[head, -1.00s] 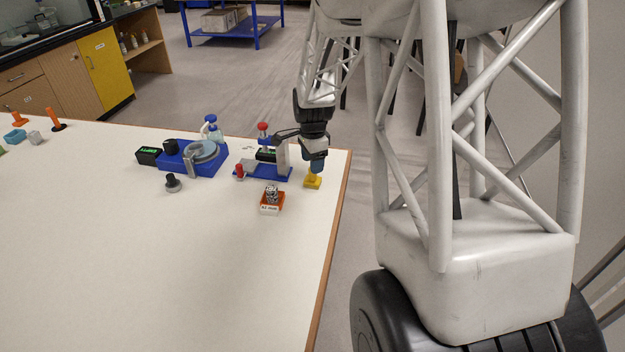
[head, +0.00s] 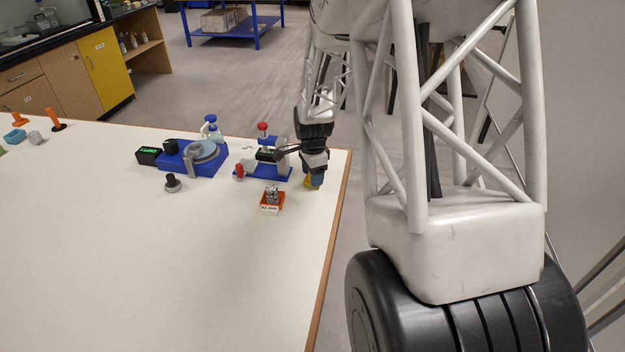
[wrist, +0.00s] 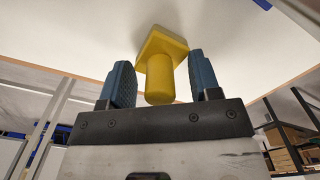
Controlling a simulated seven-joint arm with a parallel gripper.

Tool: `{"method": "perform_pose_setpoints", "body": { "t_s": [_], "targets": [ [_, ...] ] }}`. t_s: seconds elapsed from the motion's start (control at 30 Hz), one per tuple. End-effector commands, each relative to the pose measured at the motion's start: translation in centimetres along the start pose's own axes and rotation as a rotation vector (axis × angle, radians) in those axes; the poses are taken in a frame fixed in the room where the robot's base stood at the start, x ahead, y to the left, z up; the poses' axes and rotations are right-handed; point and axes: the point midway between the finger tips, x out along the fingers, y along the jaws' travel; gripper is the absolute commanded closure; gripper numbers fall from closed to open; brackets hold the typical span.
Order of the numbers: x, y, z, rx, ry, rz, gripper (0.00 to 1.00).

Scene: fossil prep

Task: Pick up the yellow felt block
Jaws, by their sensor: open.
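The yellow felt block (head: 308,184) stands near the right edge of the white table, mostly hidden behind my gripper (head: 316,180) in the head view. In the wrist view the yellow felt block (wrist: 158,82) shows a square base and a round stem. My gripper (wrist: 161,62) is open, with one blue finger on each side of the stem. A gap shows between the stem and each finger.
A blue fixture with a red knob (head: 263,127) stands just left of my gripper. A small orange tray (head: 271,208) is in front of it. A blue turntable device (head: 190,165) stands farther left. The table's near area is clear.

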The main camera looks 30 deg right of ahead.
Motion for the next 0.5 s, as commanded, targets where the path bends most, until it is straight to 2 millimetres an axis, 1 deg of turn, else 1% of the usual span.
{"method": "perform_pose_setpoints", "body": {
  "t_s": [0.47,0.5],
  "targets": [
    [-0.02,-0.01,0.00,0.000,0.000,0.000,0.43],
    [-0.02,-0.01,0.00,0.000,0.000,0.000,0.44]
  ]
}}
